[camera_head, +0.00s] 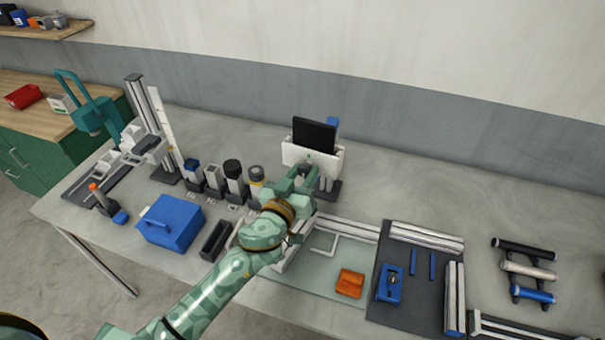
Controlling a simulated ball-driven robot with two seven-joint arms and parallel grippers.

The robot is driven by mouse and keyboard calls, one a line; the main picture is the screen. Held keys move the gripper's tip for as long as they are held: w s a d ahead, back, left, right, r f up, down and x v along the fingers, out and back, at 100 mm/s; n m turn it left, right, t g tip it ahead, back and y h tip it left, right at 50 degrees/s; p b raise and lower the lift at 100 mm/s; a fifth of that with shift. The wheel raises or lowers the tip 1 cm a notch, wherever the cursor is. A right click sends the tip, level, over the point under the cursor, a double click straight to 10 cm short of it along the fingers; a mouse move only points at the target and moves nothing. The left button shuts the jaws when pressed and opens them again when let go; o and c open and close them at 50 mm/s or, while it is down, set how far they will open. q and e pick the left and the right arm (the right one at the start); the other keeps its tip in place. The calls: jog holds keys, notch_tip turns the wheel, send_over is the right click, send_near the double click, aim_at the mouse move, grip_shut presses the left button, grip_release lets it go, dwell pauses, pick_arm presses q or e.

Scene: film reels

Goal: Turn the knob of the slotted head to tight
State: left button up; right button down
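My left gripper (308,168) reaches across the bench from the lower left, at the front of a white unit with a black panel (314,134). Its fingers are small and partly hidden by its own wrist, so I cannot tell if they are open or shut, or touching the unit. No knob can be made out there; the gripper covers that part. I cannot tell which thing is the slotted head. My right gripper is not in view.
A blue box (170,221) and a dark block (215,240) stand left of my arm. A pale mat with an orange block (349,283) and a dark tray with a blue tool (390,284) lie right. Several rollers (526,268) stand far right. The back right bench is clear.

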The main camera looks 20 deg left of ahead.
pick_arm(q)
jog(key=shift+c, duration=0.6)
